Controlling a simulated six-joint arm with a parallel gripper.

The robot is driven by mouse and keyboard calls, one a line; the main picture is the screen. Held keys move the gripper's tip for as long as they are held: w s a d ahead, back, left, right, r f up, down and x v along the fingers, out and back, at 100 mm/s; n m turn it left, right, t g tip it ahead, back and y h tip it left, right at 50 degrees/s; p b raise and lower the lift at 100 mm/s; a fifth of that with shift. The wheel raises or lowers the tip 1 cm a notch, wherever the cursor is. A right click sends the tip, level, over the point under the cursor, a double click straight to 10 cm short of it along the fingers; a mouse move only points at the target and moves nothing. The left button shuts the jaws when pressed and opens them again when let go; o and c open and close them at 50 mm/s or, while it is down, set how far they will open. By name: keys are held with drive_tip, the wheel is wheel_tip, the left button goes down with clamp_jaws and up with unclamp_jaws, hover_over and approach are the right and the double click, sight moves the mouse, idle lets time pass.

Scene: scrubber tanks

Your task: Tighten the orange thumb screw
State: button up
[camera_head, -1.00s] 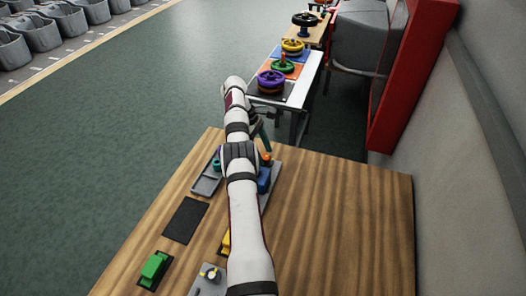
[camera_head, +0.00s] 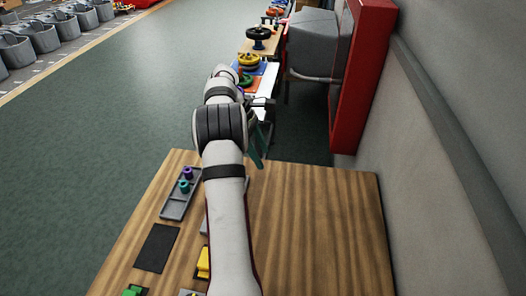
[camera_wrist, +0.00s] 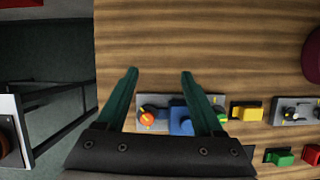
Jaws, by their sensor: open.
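The orange thumb screw (camera_wrist: 147,118) shows in the wrist view as a round orange knob with a yellow mark. It sits on a grey plate beside a blue block (camera_wrist: 181,120) on the table. In the picture it lies in the gap between my fingers, nearer the left finger. My gripper (camera_wrist: 159,74) is open, its two teal fingers apart with nothing held. I cannot tell its height above the screw. In the head view my gripper (camera_head: 258,147) is partly hidden, and my arm covers the screw.
The wooden table (camera_head: 310,225) is clear on its right side. A grey tray (camera_head: 180,205) with purple and teal knobs, a black pad (camera_head: 157,248) and a yellow block (camera_head: 203,262) stand left of my arm. A red cabinet (camera_head: 362,85) stands by the wall.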

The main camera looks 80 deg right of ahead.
drive_tip(key=shift+s+a+r, duration=0.1)
drive_tip(key=shift+s+r, duration=0.15)
drive_tip(key=shift+s, duration=0.2)
drive_tip(key=shift+a, duration=0.1)
drive_tip(key=w+a+r+m+t+h, duration=0.1)
drive_tip(key=w+r+m+t+h, duration=0.2)
drive_tip(key=w+m+t, duration=0.4)
drive_tip(key=shift+n+t, duration=0.5)
drive_tip(key=shift+t, duration=0.1)
drive_tip(key=x, duration=0.5)
drive_tip(key=s+x, duration=0.1)
drive_tip(key=x, duration=0.3)
drive_tip(key=s+x, duration=0.1)
drive_tip(key=x, duration=0.4)
drive_tip(key=shift+w+f, duration=0.15)
drive_tip(key=shift+f, duration=0.5)
clamp_jaws()
